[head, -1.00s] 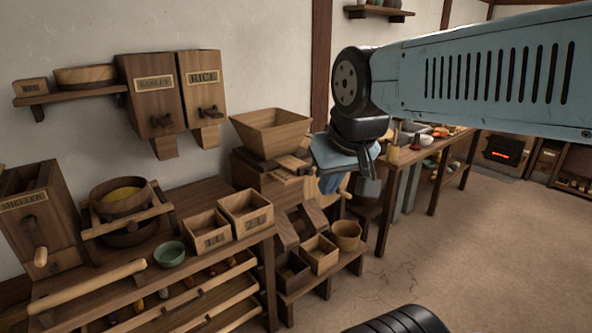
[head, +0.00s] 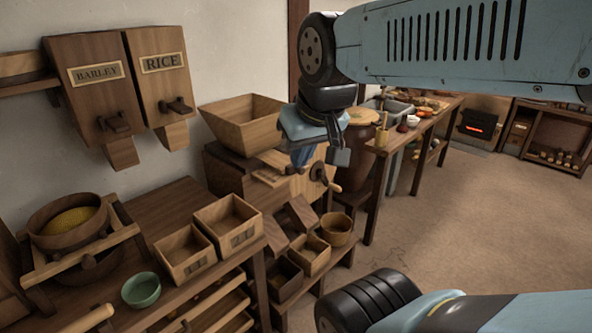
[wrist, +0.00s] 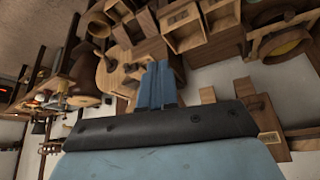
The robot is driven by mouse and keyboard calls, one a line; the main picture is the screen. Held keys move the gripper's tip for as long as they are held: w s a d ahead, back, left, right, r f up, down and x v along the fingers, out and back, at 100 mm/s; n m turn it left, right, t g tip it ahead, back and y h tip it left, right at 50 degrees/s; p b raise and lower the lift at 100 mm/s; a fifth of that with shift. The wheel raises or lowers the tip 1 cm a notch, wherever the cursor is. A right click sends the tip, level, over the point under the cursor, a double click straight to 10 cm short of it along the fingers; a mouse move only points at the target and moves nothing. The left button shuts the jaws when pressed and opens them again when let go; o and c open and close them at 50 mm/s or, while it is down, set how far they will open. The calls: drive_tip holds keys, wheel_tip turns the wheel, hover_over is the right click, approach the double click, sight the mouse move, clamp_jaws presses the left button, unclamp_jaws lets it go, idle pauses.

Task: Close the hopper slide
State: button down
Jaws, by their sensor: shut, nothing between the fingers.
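A wooden funnel-shaped hopper (head: 240,125) stands on a boxy wooden mill below the wall bins. A pale flat piece (head: 270,178), perhaps the slide, shows at the mill's top below the hopper; how far out it is I cannot tell. My gripper (head: 302,160) is shut and empty, pointing down at the mill's right end in the head view, and partly covers it. Contact cannot be told. In the wrist view my shut fingers (wrist: 160,68) overlap the mill's pale body (wrist: 118,72); the hopper is not clearly seen there.
A crank handle (head: 326,180) sticks out of the mill's right side. Two open wooden boxes (head: 228,225) and a green bowl (head: 141,289) stand on the bench at left. BARLEY (head: 97,72) and RICE (head: 160,63) bins hang on the wall. Floor at right is free.

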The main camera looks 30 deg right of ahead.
drive_tip(key=w+f+m+g+y, duration=0.45)
drive_tip(key=w+f+m, duration=0.25)
drive_tip(key=f, duration=0.2)
drive_tip(key=m+t+y, duration=0.2)
drive_tip(key=m+t, duration=1.3)
drive_tip(key=m, duration=1)
approach(304, 171)
drive_tip(key=x, duration=0.5)
drive_tip(key=shift+w+a, duration=0.5)
drive_tip(key=shift+w, duration=0.35)
